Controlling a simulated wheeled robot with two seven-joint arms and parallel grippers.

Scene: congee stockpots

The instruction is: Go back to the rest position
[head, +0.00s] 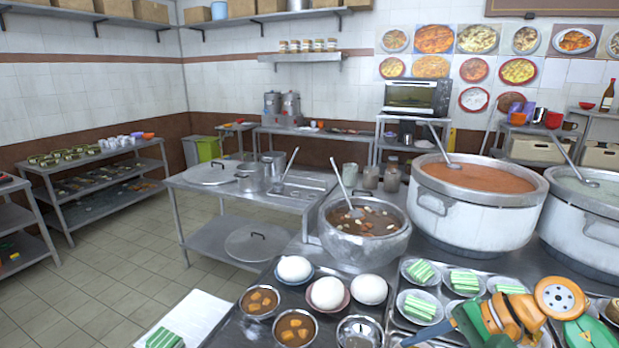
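My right arm (562,300), orange and green, comes in at the bottom right. Its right gripper (428,334) points left, with a teal finger low over the front of the counter near the plates of green-and-white pieces. Only part of the gripper shows clearly, so I cannot tell whether it is open or shut, and nothing is clearly seen in it. My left gripper and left arm are not in view.
Large stockpots of red soup (477,202) and pale congee (588,220), and a smaller pot of brown stew (364,230), stand behind. Small plates (420,306), white buns (327,293) and metal bowls (295,327) crowd the front counter.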

